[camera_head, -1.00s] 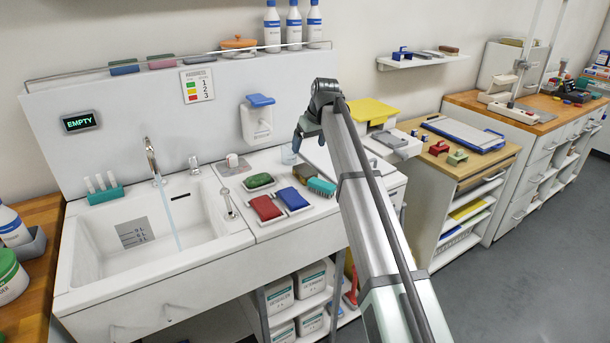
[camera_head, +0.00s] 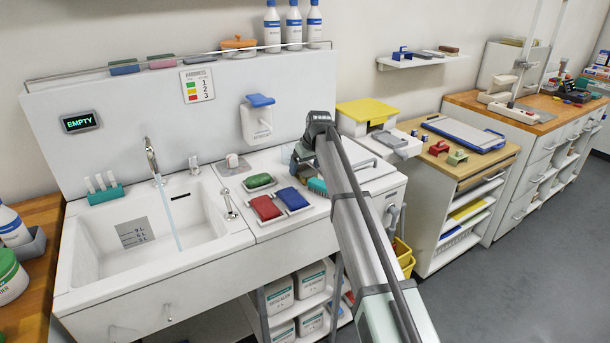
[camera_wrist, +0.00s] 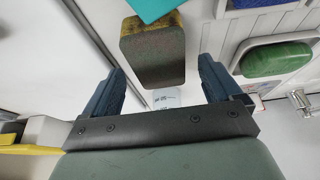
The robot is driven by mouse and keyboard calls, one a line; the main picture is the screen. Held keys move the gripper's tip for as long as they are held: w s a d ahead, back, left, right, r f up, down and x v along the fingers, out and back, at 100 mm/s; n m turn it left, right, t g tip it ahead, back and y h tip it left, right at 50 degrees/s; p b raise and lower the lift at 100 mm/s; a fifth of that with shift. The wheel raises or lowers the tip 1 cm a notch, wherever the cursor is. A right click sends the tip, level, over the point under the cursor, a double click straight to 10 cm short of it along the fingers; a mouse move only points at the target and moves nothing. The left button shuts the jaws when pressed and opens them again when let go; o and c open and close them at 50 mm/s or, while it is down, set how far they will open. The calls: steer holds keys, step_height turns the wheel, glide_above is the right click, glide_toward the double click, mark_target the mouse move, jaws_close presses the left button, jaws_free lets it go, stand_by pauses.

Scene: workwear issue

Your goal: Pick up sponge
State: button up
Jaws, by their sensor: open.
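A brownish-grey block with a mottled yellowish top edge, looking like a sponge (camera_wrist: 152,55), lies in the wrist view ahead of and between my fingers. My gripper (camera_wrist: 162,70) is open, with one dark blue finger to each side of the block; I cannot tell whether they touch it. In the head view my gripper (camera_head: 299,160) is low over the counter right of the sink, largely hiding the block. A teal brush (camera_head: 317,186) lies beside it and also shows at the top of the wrist view (camera_wrist: 150,8).
A red pad (camera_head: 265,208), a blue pad (camera_head: 292,199) and a green oval piece (camera_head: 259,181) on a dish lie to the left. The sink (camera_head: 150,235) has running water. A soap dispenser (camera_head: 257,122) hangs on the wall behind.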

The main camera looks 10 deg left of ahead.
steer(key=shift+x, duration=1.15)
steer(key=c, duration=1)
steer(key=shift+r, duration=0.1)
steer(key=shift+c, duration=0.2)
